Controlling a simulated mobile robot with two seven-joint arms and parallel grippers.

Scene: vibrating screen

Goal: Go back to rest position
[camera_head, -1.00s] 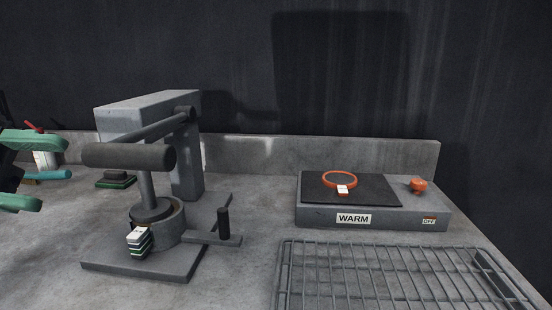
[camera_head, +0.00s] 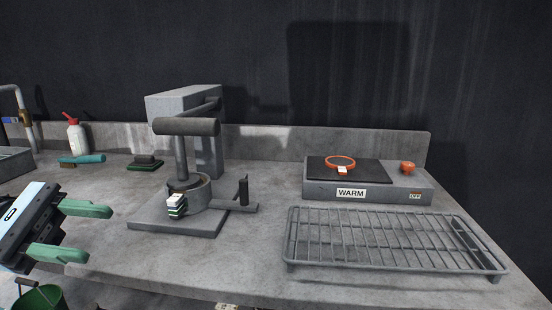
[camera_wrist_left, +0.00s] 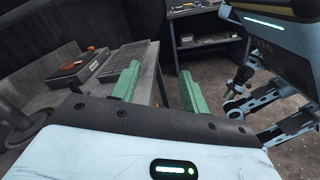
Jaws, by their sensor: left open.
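My left gripper (camera_head: 84,232) has green fingers and is open and empty at the left, over the front edge of the grey counter. It stands left of the grey press (camera_head: 186,127) and is clear of it. In the left wrist view its two green fingers (camera_wrist_left: 156,88) are spread, with only counter edge and floor between them. Another part of my body, with a light blue shell, shows at the right of that view. My right gripper does not show clearly in these frames.
The counter (camera_head: 258,245) holds a warming plate (camera_head: 320,190) with an orange ring (camera_head: 340,160) and a wire rack (camera_head: 392,240). A spray bottle (camera_head: 76,138), a brush (camera_head: 85,159) and a sink stand at the left. A green bucket (camera_head: 40,297) is below.

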